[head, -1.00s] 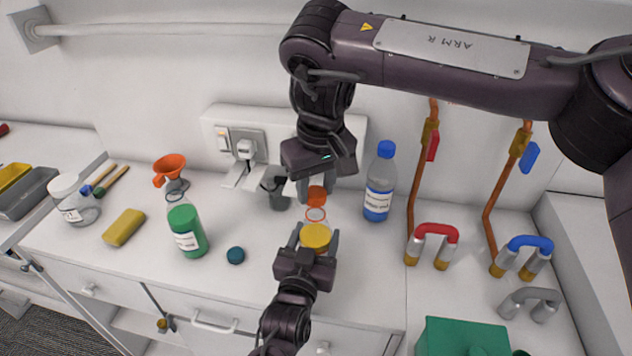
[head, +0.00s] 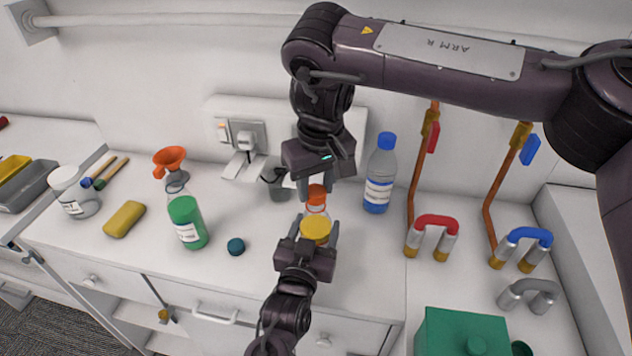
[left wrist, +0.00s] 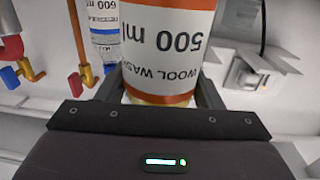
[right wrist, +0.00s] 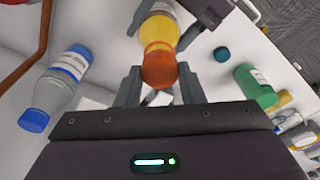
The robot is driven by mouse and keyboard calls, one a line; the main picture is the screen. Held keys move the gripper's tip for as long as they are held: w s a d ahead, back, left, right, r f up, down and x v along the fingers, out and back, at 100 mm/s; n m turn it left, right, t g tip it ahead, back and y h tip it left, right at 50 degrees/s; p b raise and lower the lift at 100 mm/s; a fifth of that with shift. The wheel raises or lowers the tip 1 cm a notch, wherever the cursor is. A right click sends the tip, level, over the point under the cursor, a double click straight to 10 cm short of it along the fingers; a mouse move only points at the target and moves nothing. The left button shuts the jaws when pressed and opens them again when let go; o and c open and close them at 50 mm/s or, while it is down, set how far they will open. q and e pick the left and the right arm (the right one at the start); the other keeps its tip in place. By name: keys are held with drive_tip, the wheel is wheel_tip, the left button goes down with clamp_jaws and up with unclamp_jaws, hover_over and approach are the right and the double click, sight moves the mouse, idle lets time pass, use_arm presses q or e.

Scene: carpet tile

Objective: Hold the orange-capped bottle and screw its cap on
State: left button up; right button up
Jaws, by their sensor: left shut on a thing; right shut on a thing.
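The bottle (head: 315,228) holds yellow-orange liquid. My left gripper (head: 307,240) is shut on its body, one finger on each side. In the left wrist view its white label (left wrist: 168,45) reads upside down. My right gripper (head: 317,188) comes from above and is shut on the orange cap (head: 316,194). In the right wrist view the cap (right wrist: 158,72) sits between the fingers, in line with the bottle's neck. Cap and neck look touching; I cannot tell whether the threads engage. The bottle's lower part is hidden in the head view.
A blue-capped bottle (head: 380,175) stands close right of my right gripper. Copper pipes with taps (head: 432,238) stand right.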

drive_tip(key=shift+f, duration=0.55)
use_arm(q)
clamp_jaws()
use_arm(e)
drive_tip(key=m, duration=0.6)
drive_tip(key=shift+m+h, duration=0.4)
drive_tip(key=o, duration=1)
drive_tip(key=shift+c, duration=0.2)
drive_tip(key=shift+r, duration=2.2)
